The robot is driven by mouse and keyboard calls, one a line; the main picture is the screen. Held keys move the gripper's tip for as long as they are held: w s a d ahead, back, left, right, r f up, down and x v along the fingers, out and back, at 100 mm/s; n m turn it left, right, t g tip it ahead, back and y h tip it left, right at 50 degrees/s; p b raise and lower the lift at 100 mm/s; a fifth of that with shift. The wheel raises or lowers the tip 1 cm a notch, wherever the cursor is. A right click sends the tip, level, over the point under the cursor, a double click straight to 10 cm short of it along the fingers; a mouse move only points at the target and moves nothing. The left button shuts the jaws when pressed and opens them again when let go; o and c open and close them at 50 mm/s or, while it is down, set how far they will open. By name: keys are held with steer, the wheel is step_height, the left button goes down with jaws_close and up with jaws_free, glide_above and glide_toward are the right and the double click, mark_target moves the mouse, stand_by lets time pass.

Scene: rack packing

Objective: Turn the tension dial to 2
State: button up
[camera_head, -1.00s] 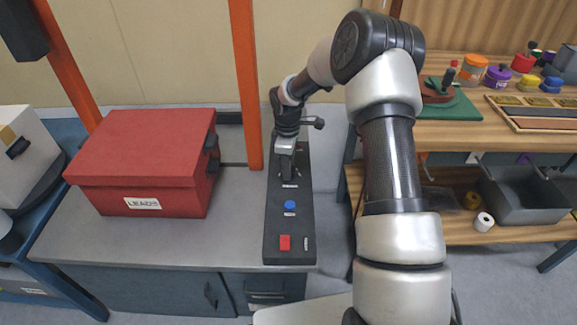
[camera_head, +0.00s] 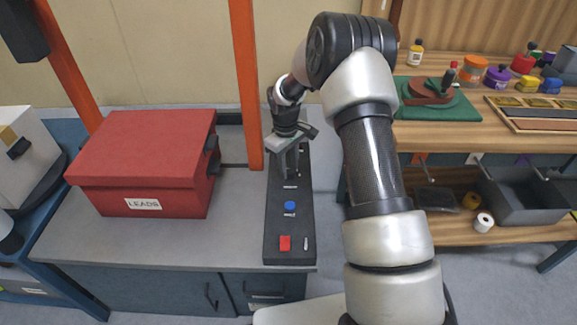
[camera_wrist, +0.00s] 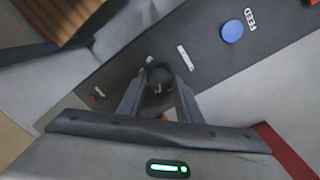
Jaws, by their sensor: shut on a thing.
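The tension dial (camera_wrist: 159,77) is a small dark round knob on the black control panel (camera_wrist: 125,60). In the wrist view my gripper (camera_wrist: 158,92) has one finger on each side of the dial and is shut on it. Small light marks show beside the dial, but the number it points to cannot be read. In the head view my gripper (camera_head: 289,170) reaches down to the far part of the panel (camera_head: 275,225) and hides the dial there.
A red box (camera_head: 140,160) labelled LEADS stands to the left. An orange post (camera_head: 247,90) rises close behind the panel's left side.

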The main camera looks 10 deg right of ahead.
steer(key=shift+m, duration=1.2)
steer(key=o, duration=1)
steer(key=shift+o, duration=0.2)
steer(key=shift+r, duration=0.1)
step_height(320, 180, up, 17)
steer(key=p, duration=0.3)
steer(key=shift+s+a+p, duration=0.15)
steer(key=shift+a+p, duration=0.25)
steer(key=shift+a, duration=0.05)
steer(key=shift+r, duration=0.1)
